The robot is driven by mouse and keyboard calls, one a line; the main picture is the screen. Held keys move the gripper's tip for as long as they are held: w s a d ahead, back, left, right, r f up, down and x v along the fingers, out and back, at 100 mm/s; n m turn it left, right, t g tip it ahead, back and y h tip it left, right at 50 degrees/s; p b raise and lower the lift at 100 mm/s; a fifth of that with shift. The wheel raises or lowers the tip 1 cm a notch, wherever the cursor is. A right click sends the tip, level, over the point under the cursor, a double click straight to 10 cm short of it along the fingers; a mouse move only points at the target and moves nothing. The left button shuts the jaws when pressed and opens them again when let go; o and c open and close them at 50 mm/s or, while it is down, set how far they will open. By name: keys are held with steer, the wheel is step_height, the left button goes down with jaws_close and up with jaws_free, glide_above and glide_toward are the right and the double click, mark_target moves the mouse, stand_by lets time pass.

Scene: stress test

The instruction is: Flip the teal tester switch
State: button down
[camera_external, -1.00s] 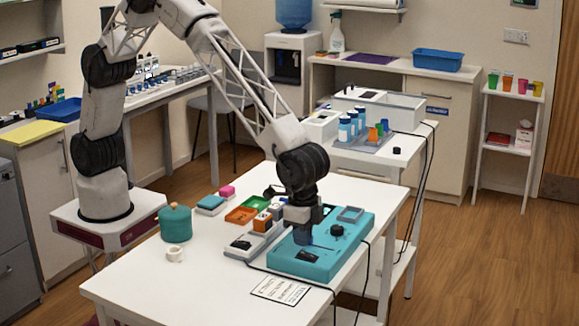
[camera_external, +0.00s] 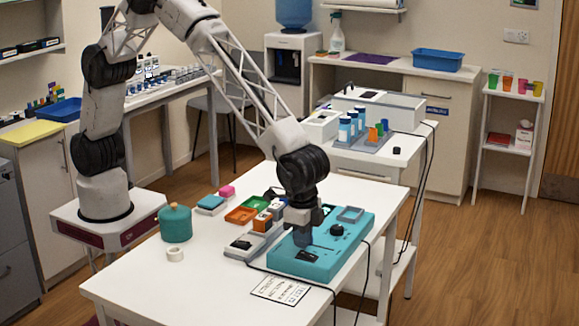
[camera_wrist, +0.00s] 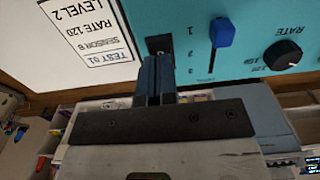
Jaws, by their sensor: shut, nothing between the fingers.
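The teal tester (camera_external: 345,252) lies on the white table, and its teal face fills the upper part of the wrist view (camera_wrist: 250,20). My gripper (camera_external: 302,241) points down over it. In the wrist view its two dark fingers (camera_wrist: 156,62) are shut together and empty. Their tips are at a small dark switch-like fitting (camera_wrist: 158,44), which they partly hide. I cannot tell whether they touch it or which way it is set. To its right are a blue slider (camera_wrist: 222,33) beside numbers and a black RATE knob (camera_wrist: 283,54).
A printed card (camera_external: 280,290) lies in front of the tester. A grey-white device (camera_external: 243,245) with a cable stands left of it. A teal canister (camera_external: 175,224), a white roll (camera_external: 175,254) and small trays (camera_external: 241,214) are further left. The front left of the table is clear.

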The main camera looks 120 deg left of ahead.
mark_target(302, 252)
steer(key=shift+f, duration=1.05)
stand_by(0.9)
steer(key=shift+r, duration=3.5)
